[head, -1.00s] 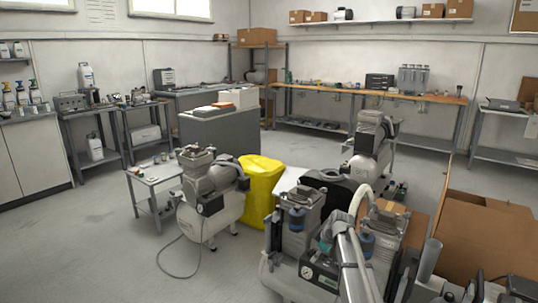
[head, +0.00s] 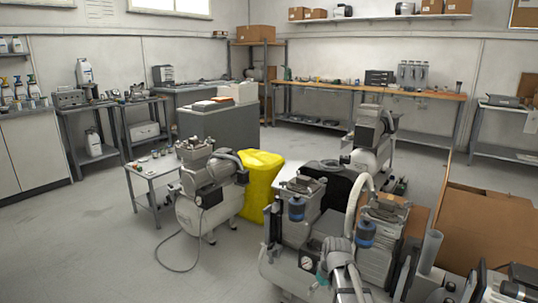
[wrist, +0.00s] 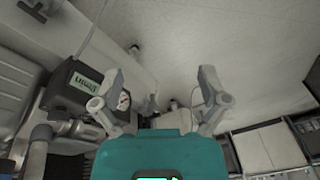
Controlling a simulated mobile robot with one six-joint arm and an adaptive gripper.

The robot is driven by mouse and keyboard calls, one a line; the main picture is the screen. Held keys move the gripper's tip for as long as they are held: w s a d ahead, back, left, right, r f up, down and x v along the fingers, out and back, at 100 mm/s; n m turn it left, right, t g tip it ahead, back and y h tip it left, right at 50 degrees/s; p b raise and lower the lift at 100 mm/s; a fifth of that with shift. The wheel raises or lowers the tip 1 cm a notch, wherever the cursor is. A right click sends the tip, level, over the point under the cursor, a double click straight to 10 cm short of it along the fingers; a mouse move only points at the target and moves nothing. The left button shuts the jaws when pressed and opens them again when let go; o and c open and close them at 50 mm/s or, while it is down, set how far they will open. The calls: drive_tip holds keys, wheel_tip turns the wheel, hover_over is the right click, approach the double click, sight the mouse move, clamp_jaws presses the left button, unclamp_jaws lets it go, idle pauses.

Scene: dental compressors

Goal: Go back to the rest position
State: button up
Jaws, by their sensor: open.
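My gripper (wrist: 163,85) shows in the wrist view with its two grey fingers spread apart and nothing between them. Its teal body fills the bottom of that view. A black box with a pale label (wrist: 86,84) and a round gauge (wrist: 124,100) are on the left, the gauge partly behind the left finger. I cannot tell whether the finger touches them. In the head view, part of my arm stands at the bottom middle, in front of the twin compressor unit (head: 290,232). The fingers cannot be made out there.
A compressor on a white tank (head: 210,205) stands left of centre beside a yellow bin (head: 259,180). Another compressor (head: 370,140) stands farther back. A large cardboard box (head: 490,230) is at the right. A small table (head: 152,178) stands left. Open floor (head: 80,250) lies at front left.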

drive_tip(key=s+f+m+g+h+b, duration=0.1)
drive_tip(key=s+f+m+h+b, duration=0.25)
drive_tip(key=s, duration=0.95)
wheel_tip(320, 180, up, 38)
drive_tip(key=m+y+p, duration=0.1)
drive_tip(key=y+p, duration=0.1)
drive_tip(key=p, duration=3.6)
drive_tip(key=shift+d+f+p, duration=0.2)
drive_tip(key=shift+f+p, duration=0.05)
drive_tip(key=shift+p, duration=0.05)
drive_tip(key=shift+w+m, duration=0.1)
drive_tip(key=shift+m, duration=0.15)
